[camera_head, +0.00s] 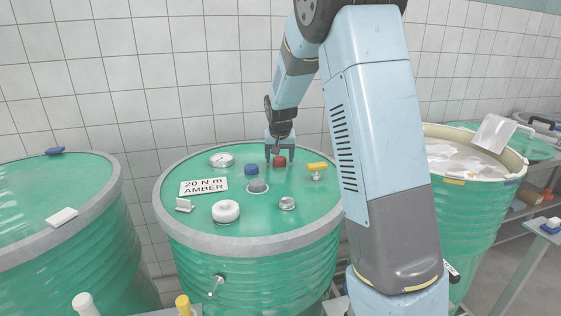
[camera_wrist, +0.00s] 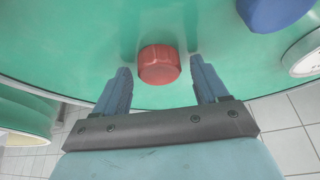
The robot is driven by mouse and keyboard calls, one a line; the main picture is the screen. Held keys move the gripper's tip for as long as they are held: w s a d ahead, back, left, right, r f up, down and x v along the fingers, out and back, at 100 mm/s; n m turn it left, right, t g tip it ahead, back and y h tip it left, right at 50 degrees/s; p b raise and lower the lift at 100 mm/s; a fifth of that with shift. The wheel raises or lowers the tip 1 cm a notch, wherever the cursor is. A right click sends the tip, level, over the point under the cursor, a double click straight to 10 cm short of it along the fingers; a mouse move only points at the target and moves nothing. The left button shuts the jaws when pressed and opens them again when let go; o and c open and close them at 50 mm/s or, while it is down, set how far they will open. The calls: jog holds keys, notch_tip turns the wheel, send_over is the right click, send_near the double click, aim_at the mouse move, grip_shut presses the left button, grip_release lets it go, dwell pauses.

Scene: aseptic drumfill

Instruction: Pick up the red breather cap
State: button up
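The red breather cap (camera_head: 280,161) is a small faceted knob on the green lid of the middle drum (camera_head: 240,225), towards its back edge. In the wrist view the red cap (camera_wrist: 159,64) lies between and just beyond the fingertips, with green lid showing on both sides of it. My gripper (camera_head: 280,155) is above the cap in the head view. Its two blue-grey fingers (camera_wrist: 160,75) are spread apart and hold nothing. Whether the fingertips have come down to the cap's height is hard to tell.
Other drums stand left and right; a tiled wall is behind.

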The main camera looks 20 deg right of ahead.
jog(key=c, duration=0.9)
